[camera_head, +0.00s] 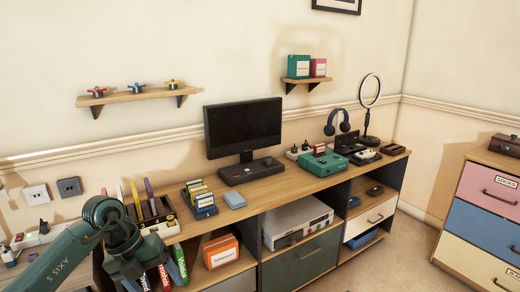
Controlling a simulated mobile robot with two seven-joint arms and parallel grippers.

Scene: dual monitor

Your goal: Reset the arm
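My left arm, dark green and marked "AXIS 5", comes in from the lower left corner. Its wrist is bent in front of the left end of the desk. My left gripper (128,268) is at the lower left, in front of the coloured books on the shelf below the desktop. Its fingers are not clear enough to tell open from shut, and I see nothing held in it. My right arm and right gripper are not in view.
The wooden desk (275,187) carries a dark monitor (243,127), a pen organizer (150,210), a card rack (200,198), a green console (320,163) and headphones (338,123). A coloured drawer cabinet (485,215) stands at right. Floor between them is clear.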

